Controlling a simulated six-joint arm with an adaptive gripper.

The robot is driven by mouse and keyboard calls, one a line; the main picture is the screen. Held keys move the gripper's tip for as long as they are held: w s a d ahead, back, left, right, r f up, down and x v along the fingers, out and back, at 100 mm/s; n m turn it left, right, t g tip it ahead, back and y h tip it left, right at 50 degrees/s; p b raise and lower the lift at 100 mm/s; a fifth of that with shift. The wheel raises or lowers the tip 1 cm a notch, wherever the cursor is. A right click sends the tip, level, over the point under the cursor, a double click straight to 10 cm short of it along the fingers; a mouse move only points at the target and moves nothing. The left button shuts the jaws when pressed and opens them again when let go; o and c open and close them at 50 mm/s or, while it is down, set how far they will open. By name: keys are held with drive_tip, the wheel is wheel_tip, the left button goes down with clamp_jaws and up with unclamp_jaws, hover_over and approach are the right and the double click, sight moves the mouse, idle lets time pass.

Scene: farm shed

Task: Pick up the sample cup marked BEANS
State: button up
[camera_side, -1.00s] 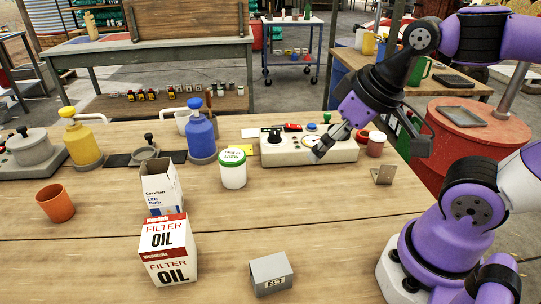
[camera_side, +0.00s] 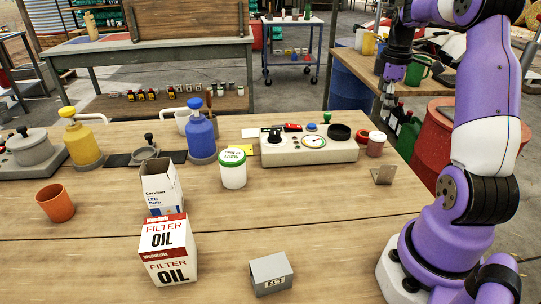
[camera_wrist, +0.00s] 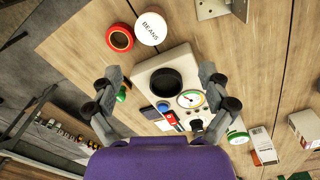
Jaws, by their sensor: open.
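The sample cup marked BEANS (camera_wrist: 151,28) shows its white lid and black lettering at the top of the wrist view. In the side view a dark red cup with a pale lid (camera_side: 376,144), which matches it by position, stands upright right of the control box. Its lettering is not readable there. My gripper (camera_wrist: 160,78) is open and empty, its two fingers spread over the control box in the wrist view. In the side view my gripper (camera_side: 388,92) hangs high above the table's back right edge, clear of the cup.
A red ring-shaped thing (camera_wrist: 119,37) sits close beside the cup. The control box (camera_side: 280,155) bears a black round dish (camera_side: 339,132) and a gauge. A small metal bracket (camera_side: 384,174) stands in front of the cup. A white tub with green rim (camera_side: 233,170) stands left.

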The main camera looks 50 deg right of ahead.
hover_over(378, 135)
drive_tip(key=f, duration=0.5)
drive_tip(key=shift+s+a, duration=0.3)
drive_tip(key=shift+s, duration=0.1)
drive_tip(key=f, duration=0.6)
drive_tip(key=shift+w+d, duration=0.35)
drive_tip(key=shift+r, duration=0.1)
drive_tip(key=c, duration=1.3)
